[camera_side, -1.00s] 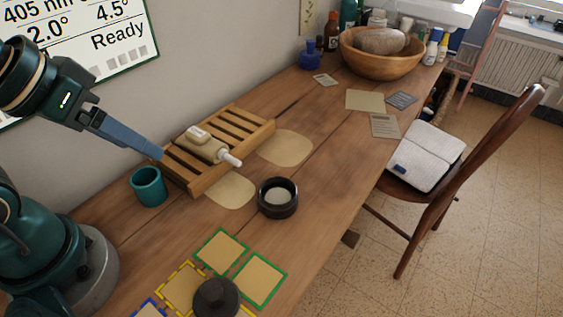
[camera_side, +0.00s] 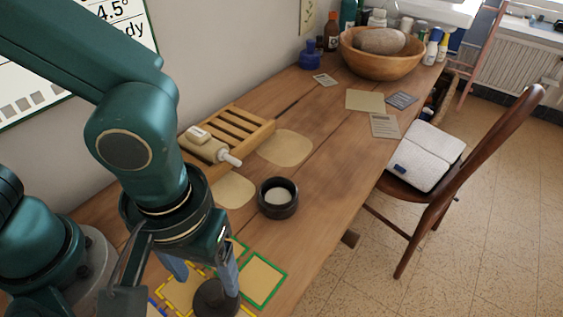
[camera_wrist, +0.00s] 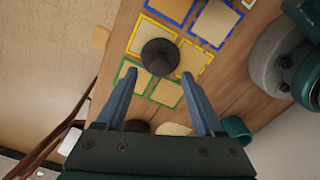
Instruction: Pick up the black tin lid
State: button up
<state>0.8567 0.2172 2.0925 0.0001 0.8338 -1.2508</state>
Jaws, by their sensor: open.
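The black tin lid (camera_side: 213,299) is round with a raised knob and lies on the colored-bordered squares at the near end of the table. In the wrist view the lid (camera_wrist: 160,57) shows just beyond and between my fingertips. My gripper (camera_side: 204,279) is open above the lid, with its blue fingers pointing down and one finger covering part of the lid in the side view. In the wrist view my gripper (camera_wrist: 159,75) has nothing between its fingers that looks held.
An open dark round tin (camera_side: 278,208) with pale contents stands mid-table. A wooden slatted rack (camera_side: 251,132) holds a cream bottle (camera_side: 205,147). A teal cup (camera_wrist: 236,128) is low right in the wrist view. A wooden bowl (camera_side: 382,65) stands at the far end.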

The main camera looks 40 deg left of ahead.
aim_at(211, 289)
jog(key=shift+f, duration=2.45)
jog(key=shift+c, duration=0.3)
grip_shut()
jog(key=shift+r, duration=0.2)
